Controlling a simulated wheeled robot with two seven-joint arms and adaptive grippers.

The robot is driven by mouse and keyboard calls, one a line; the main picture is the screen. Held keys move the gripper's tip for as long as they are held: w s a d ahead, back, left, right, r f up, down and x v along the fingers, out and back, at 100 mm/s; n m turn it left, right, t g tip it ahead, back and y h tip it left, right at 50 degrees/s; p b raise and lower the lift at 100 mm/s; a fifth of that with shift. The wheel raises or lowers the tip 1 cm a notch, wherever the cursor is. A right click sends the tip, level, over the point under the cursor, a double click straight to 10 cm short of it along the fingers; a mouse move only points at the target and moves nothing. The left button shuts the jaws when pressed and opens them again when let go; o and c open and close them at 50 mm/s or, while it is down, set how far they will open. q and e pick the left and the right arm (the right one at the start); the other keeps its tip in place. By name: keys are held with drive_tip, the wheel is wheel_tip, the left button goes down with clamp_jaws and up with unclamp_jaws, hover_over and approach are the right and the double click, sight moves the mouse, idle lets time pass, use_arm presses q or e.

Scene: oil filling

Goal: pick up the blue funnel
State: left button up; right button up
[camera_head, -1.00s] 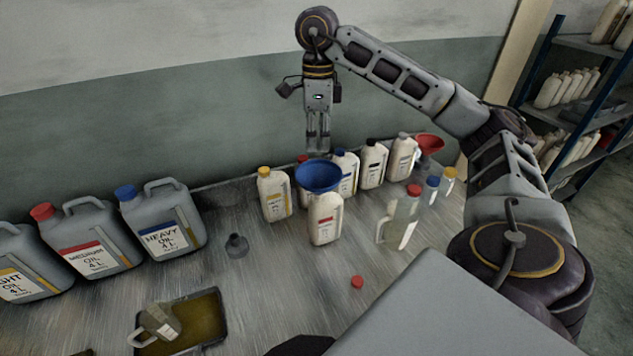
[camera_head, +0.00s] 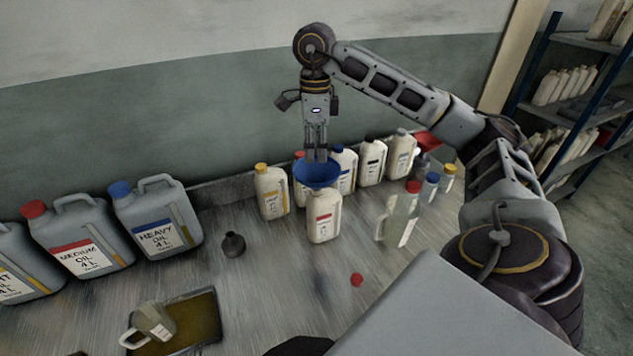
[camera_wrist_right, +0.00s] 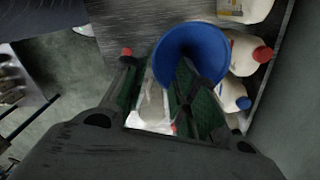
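The blue funnel (camera_head: 317,174) stands upright in the mouth of a white bottle with a red label (camera_head: 324,217). My right gripper (camera_head: 316,154) points down from above, with its fingertips at the funnel's rim. In the right wrist view, the funnel (camera_wrist_right: 205,45) lies just beyond my right gripper (camera_wrist_right: 157,62). The fingers are apart there; one overlaps the funnel's mouth and the other is outside the rim. I cannot tell whether either touches it. My left gripper is out of view.
Several white bottles (camera_head: 372,162) stand close behind and beside the funnel. A clear jug (camera_head: 400,215) is to the right. Large grey oil cans (camera_head: 160,225) stand at left, near a small dark pot (camera_head: 233,244) and an oil tray (camera_head: 212,325). A red cap (camera_head: 357,280) lies in front.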

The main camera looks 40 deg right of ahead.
sight(317, 187)
drive_tip(key=shift+s+f, duration=0.1)
drive_tip(key=shift+f, duration=1.8)
drive_tip(key=shift+s+a+f+p, duration=0.1)
drive_tip(key=shift+s+f+p, duration=0.15)
drive_tip(key=shift+f, duration=0.65)
drive_tip(key=shift+s+f+p, duration=0.15)
drive_tip(key=shift+s+f, duration=0.05)
drive_tip(key=shift+f, duration=1.5)
clamp_jaws()
